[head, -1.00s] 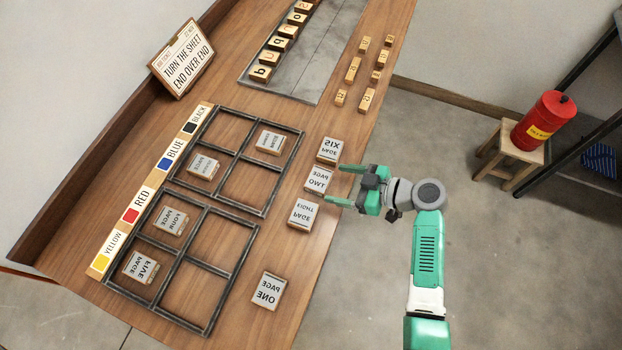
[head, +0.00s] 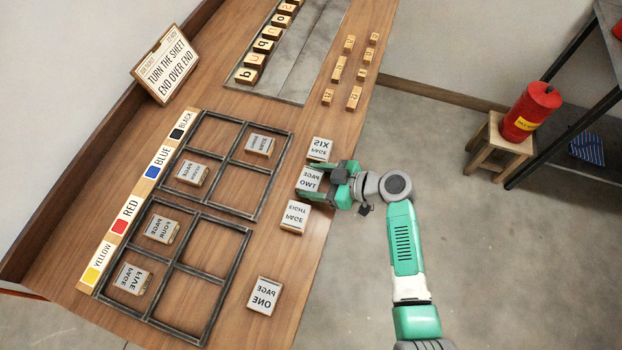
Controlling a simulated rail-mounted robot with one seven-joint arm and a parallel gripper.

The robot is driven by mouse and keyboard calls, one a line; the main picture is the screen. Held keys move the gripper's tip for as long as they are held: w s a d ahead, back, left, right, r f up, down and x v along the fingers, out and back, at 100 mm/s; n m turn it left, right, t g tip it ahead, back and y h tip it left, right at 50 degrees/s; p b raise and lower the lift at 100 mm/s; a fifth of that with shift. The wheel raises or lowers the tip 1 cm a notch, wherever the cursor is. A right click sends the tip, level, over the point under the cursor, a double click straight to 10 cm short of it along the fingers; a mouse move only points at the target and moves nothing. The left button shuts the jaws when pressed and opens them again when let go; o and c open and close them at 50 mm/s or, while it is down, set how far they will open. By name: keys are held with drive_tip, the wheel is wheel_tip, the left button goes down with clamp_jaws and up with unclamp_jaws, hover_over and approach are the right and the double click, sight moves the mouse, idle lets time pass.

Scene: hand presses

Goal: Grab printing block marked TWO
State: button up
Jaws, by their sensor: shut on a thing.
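The printing block marked TWO (head: 309,181) sits near the right edge of the wooden table, its "PAGE TWO" lettering mirrored. My green gripper (head: 325,182) comes at it from the right and is shut on it, one finger on the side by the SIX block and the other by the EIGHT block. The block still appears to be at table level in its row; whether it touches the wood is hidden.
The SIX block (head: 320,149) and the EIGHT block (head: 295,217) stand close on either side. The ONE block (head: 264,294) lies nearer. Two metal frames (head: 238,212) hold other page blocks. Small wooden letter pieces (head: 338,68) lie farther up. A red can (head: 530,111) stands on a stool (head: 497,150).

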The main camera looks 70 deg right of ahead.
sight(315, 181)
wheel_tip(315, 181, up, 4)
drive_tip(key=shift+p, duration=0.7)
drive_tip(key=s+d, duration=0.3)
drive_tip(key=s, duration=0.4)
drive_tip(key=s+d+r, duration=0.1)
drive_tip(key=s+d, duration=0.3)
drive_tip(key=s, duration=0.3)
drive_tip(key=shift+s, duration=0.25)
